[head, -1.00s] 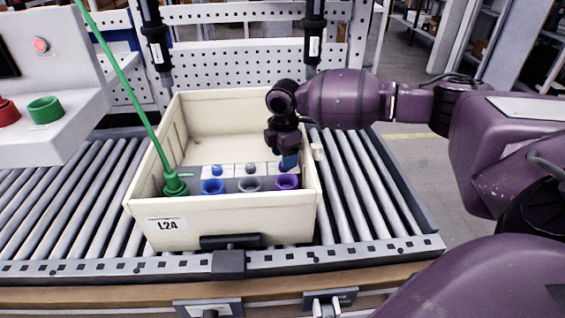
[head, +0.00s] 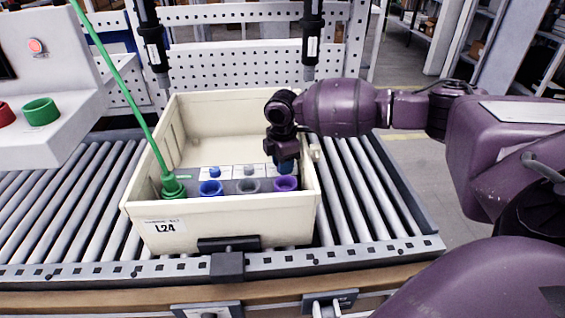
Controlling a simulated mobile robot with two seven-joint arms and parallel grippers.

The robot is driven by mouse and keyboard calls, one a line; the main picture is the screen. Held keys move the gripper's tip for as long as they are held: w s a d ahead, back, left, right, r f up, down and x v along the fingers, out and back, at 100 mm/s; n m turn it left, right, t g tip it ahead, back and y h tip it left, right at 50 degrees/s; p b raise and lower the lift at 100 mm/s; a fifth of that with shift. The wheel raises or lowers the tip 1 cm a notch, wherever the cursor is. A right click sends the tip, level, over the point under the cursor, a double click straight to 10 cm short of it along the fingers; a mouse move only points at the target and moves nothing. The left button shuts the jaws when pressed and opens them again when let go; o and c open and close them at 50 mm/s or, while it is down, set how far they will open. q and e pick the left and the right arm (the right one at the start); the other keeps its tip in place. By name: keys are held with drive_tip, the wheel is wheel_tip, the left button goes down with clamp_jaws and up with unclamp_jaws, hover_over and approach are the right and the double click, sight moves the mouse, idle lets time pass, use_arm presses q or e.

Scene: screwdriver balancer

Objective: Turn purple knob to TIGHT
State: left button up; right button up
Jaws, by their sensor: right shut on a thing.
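A cream crate (head: 262,232) labelled L24 sits on the roller conveyor. Inside it a grey panel carries a row of cups: a blue cup (head: 211,188), a grey cup (head: 248,186) and a purple cup (head: 286,183). Small knobs stand behind them, one blue (head: 215,172) and one grey (head: 249,169). My right gripper (head: 285,161) points down into the crate, behind the purple cup. It is shut on the knob there, which is mostly hidden by the fingers, so its colour and setting cannot be read. My left gripper is not in view.
A green fitting with a long green rod (head: 128,91) stands at the crate's left. Two black tools (head: 152,40) hang above the back of the crate. A console with a green ring (head: 41,111) and red ring stands at left. Rollers right of the crate are clear.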

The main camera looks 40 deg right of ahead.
drive_tip(key=shift+r+m+p, duration=0.45)
drive_tip(key=shift+m+p, duration=0.45)
drive_tip(key=shift+p, duration=0.2)
drive_tip(key=shift+m+p, duration=0.4)
drive_tip(key=shift+p, duration=0.05)
drive_tip(key=shift+f+m+p, duration=0.15)
drive_tip(key=shift+m+p, duration=0.45)
drive_tip(key=shift+m, duration=0.1)
drive_tip(key=shift+f, duration=0.1)
drive_tip(key=shift+f+m, duration=0.2)
drive_tip(key=shift+m, duration=0.1)
drive_tip(key=o, duration=0.9)
drive_tip(key=shift+o, duration=0.2)
